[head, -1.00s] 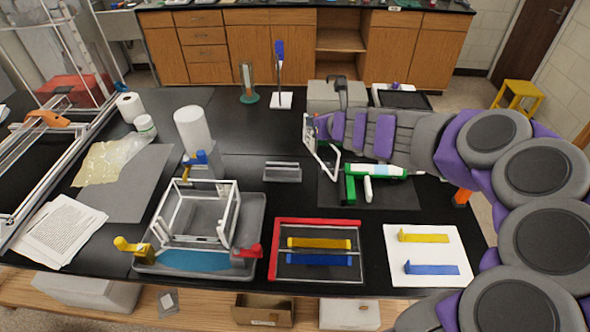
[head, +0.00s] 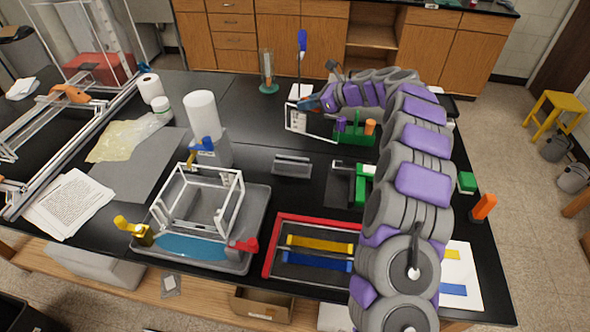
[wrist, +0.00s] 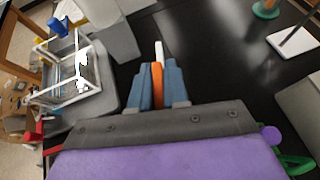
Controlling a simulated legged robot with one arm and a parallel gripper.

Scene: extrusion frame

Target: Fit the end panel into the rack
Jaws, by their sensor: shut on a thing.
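The end panel (head: 291,117), a thin white-edged frame, hangs below my gripper (head: 317,104) above the back middle of the bench. In the wrist view, the blue fingers of my gripper (wrist: 158,88) are closed on an orange part (wrist: 157,76), with a white edge beyond it, seen edge-on. The rack (head: 240,190) is a white open box frame in a grey tray (head: 255,210) at front left. It also shows at left in the wrist view (wrist: 62,98). The panel is apart from the rack, behind and right of it.
Yellow (head: 140,232), red (head: 243,246) and blue (head: 203,145) parts stand around the rack. A white roll (head: 202,115) stands behind it. A grey holder (head: 292,166) and a green tube rack (head: 352,135) stand nearby. A red-edged tray (head: 268,245) is right of the rack.

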